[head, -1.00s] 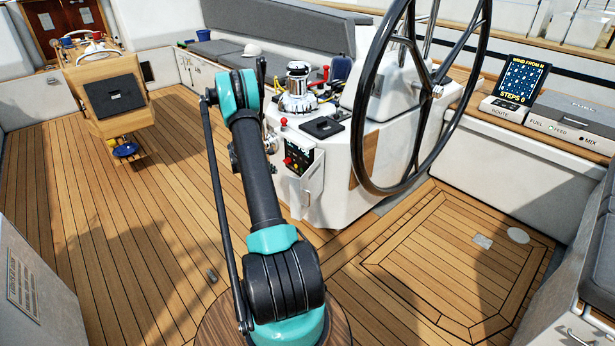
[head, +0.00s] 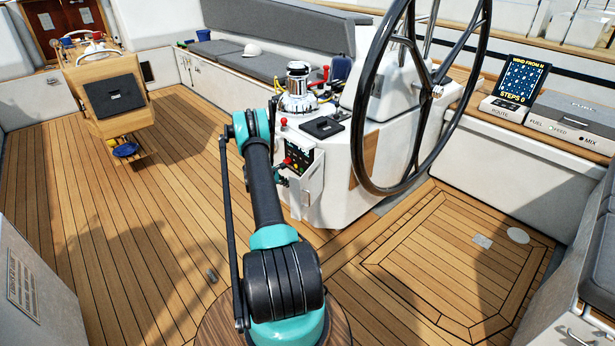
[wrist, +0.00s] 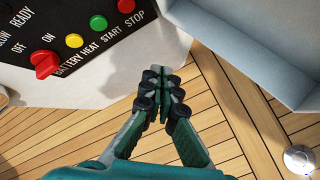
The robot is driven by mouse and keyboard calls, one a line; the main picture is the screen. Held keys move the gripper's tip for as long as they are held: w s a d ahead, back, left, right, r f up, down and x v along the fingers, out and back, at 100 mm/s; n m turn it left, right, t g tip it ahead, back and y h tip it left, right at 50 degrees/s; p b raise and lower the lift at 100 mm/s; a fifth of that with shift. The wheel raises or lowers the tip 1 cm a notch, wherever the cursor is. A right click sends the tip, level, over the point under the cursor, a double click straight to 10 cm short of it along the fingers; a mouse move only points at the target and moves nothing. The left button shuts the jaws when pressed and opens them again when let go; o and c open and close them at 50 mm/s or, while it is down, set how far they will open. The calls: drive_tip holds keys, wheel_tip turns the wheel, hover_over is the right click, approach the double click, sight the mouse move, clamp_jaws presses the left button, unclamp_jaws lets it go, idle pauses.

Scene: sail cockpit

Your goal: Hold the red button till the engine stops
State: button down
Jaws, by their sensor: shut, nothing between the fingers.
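The black engine panel (wrist: 75,35) fills the upper left of the wrist view. The red STOP button (wrist: 126,5) is at the panel's right end, by the top edge. Beside it are the green START button (wrist: 98,22), the yellow HEAT button (wrist: 74,41) and the red battery knob (wrist: 44,64). My gripper (wrist: 158,72) is shut and empty. In the picture its fingertips show below and right of the STOP button, apart from it.
A grey box-like edge (wrist: 245,45) is at the upper right of the wrist view, close to the fingers. The white console (head: 340,180) carries a chrome winch (head: 298,90) and the black steering wheel (head: 362,120). The teak deck (head: 120,230) is open at left.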

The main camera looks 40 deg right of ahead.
drive_tip(key=d, duration=0.8)
drive_tip(key=shift+w+d, duration=0.35)
drive_tip(key=shift+w, duration=0.05)
drive_tip(key=shift+d, duration=0.1)
idle(1.1)
drive_tip(key=shift+d, duration=0.35)
drive_tip(key=shift+d, duration=0.45)
idle(0.7)
idle(0.9)
drive_tip(key=shift+a, duration=0.85)
drive_tip(key=shift+a, duration=0.1)
drive_tip(key=shift+s+a, duration=0.15)
drive_tip(key=shift+a, duration=1.1)
drive_tip(key=shift+s+a, duration=0.1)
drive_tip(key=shift+a, duration=1.1)
